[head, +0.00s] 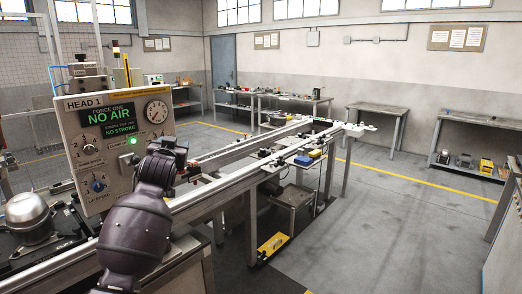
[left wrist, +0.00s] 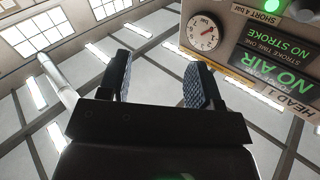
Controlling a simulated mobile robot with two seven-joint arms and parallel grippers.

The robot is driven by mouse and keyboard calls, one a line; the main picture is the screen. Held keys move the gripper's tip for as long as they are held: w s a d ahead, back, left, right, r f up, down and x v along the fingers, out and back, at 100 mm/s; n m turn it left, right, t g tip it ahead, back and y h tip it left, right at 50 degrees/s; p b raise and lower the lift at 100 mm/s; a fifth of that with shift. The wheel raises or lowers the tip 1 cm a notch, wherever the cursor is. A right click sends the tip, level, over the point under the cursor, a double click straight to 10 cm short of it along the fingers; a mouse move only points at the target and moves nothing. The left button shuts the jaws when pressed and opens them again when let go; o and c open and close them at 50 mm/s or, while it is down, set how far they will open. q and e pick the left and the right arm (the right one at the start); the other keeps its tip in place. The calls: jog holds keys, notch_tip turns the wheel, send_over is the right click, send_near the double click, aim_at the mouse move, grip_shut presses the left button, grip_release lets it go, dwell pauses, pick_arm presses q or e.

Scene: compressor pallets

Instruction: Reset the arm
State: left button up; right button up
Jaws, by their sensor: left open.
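My left arm rises from the bottom of the head view, in front of the control panel's right edge. My left gripper shows in the left wrist view (left wrist: 158,84) with two textured finger pads spread wide and nothing between them. In the head view the fingers are mostly hidden behind the wrist. The control panel (head: 111,160), marked HEAD 1, reads NO AIR and NO STROKE, and has a dial gauge (head: 156,112), knobs and a lit green lamp (head: 133,141). The panel also shows upside down in the left wrist view (left wrist: 245,50), beside the fingers. My right gripper is in neither view.
A metal dome-shaped compressor (head: 29,217) sits at the left on a dark fixture. A long rail conveyor (head: 240,178) runs from the front towards the back right. Benches (head: 378,112) line the back wall. Grey floor (head: 390,220) at the right is open.

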pick_arm(q)
jog(key=s+a+f+g+h, duration=0.1)
jog(key=s+a+f+g, duration=0.2)
jog(key=s+f, duration=4)
jog(key=s+g, duration=0.3)
jog(key=shift+s+a+f+g+h, duration=0.15)
jog(key=shift+s+f+g+h, duration=0.15)
jog(key=shift+f+h, duration=0.1)
